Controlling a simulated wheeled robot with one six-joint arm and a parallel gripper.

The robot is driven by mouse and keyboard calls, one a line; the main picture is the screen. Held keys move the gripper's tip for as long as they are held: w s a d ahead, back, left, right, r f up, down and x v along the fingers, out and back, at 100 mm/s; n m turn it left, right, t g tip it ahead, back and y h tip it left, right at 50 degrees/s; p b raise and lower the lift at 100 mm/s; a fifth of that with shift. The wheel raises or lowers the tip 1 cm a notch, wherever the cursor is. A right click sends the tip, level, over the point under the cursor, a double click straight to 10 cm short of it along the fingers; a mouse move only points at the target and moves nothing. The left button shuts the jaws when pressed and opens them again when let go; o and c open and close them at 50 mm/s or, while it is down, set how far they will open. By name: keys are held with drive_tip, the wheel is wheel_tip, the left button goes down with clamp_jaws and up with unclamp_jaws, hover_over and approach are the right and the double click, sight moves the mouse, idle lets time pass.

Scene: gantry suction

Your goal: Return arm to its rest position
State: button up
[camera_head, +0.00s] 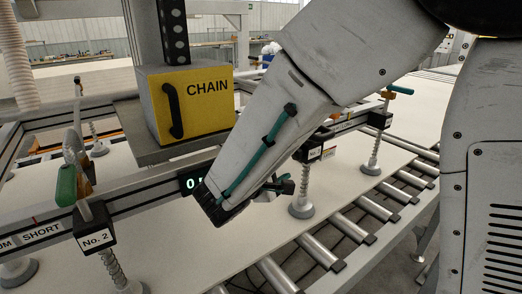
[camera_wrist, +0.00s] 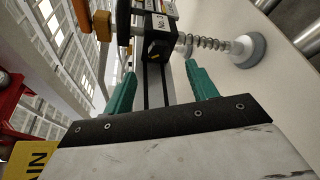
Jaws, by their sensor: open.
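My gripper (camera_wrist: 160,70) is open and empty in the wrist view. Its two teal fingers stand apart, with a dark-slotted rail seen between them. In the head view my arm reaches down from the upper right, and my gripper (camera_head: 284,148) is beside the gantry rail. The rail's valve box (camera_wrist: 157,38) and a suction cup (camera_wrist: 249,49) are beyond the fingers in the wrist view. I cannot tell how close the fingertips are to the box.
A yellow CHAIN box (camera_head: 190,103) hangs left of my arm. The No. 2 valve box (camera_head: 96,238) has a green-handled lever (camera_head: 66,186). A pale sheet (camera_head: 340,205) lies under the suction cups (camera_head: 301,207). Conveyor rollers (camera_head: 318,250) run along the front right.

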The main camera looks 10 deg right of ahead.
drive_tip(key=s+d+f+m+g+y, duration=0.1)
drive_tip(key=s+d+m+g+y, duration=0.15)
drive_tip(key=s+d+g, duration=0.4)
drive_tip(key=s+d+f+m+g+y, duration=0.1)
drive_tip(key=s+d+f+m+g, duration=0.2)
drive_tip(key=s, duration=0.7)
drive_tip(key=s+r+m+y, duration=0.7)
drive_tip(key=s+m+y, duration=0.1)
drive_tip(key=s, duration=0.3)
drive_tip(key=shift+a, duration=0.15)
